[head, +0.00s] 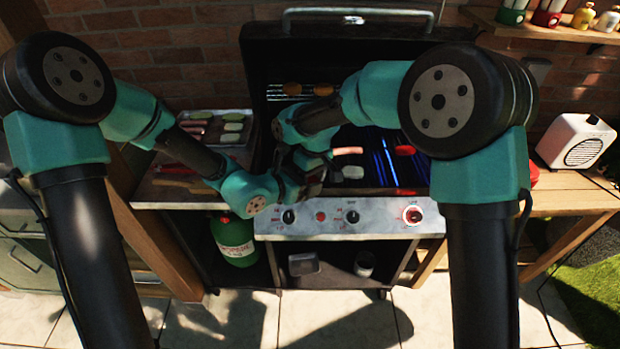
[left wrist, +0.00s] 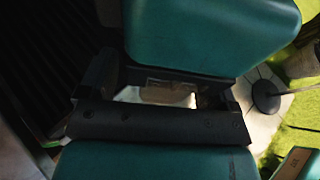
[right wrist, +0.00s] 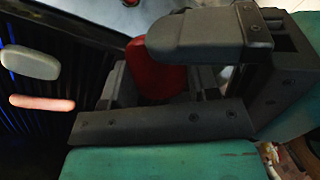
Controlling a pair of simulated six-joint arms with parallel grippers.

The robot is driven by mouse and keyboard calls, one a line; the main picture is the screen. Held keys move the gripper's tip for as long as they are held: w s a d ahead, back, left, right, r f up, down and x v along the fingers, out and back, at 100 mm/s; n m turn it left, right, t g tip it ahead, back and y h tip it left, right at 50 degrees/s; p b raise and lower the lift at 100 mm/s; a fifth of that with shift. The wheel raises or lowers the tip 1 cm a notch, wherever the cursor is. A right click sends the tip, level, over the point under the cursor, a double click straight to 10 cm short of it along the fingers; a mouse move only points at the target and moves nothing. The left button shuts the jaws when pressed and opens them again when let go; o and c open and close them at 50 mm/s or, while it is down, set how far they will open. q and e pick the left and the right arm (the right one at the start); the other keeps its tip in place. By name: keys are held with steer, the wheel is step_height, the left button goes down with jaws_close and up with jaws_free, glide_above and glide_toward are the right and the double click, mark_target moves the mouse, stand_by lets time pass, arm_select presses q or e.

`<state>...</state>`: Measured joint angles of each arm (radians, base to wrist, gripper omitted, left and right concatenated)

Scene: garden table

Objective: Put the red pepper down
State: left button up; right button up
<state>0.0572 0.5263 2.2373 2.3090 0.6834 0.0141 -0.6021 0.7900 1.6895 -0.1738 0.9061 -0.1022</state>
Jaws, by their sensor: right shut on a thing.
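The red pepper (right wrist: 152,72) shows in the right wrist view between the dark fingers of my right gripper (right wrist: 165,82), which is shut on it. Part of the pepper is hidden behind the upper finger. In the head view my right gripper (head: 312,166) is low over the front left of the grill, and I cannot make out the pepper there. My left gripper (head: 290,186) is close beside it, at the grill's front edge. The left wrist view shows dark gripper parts (left wrist: 160,122) with a pale patch behind; I cannot tell whether its jaws are open.
The grill (head: 375,172) bears a pink sausage (head: 347,151), a pale oval piece (head: 353,172) and another red piece (head: 404,150). A tray (head: 247,114) of food stands left of the grill. A white speaker box (head: 577,140) stands on the right side table.

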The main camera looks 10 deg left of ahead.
arm_select(q)
steer(key=shift+o, duration=1.3)
steer(key=v, duration=1.2)
steer(key=shift+s+f, duration=0.1)
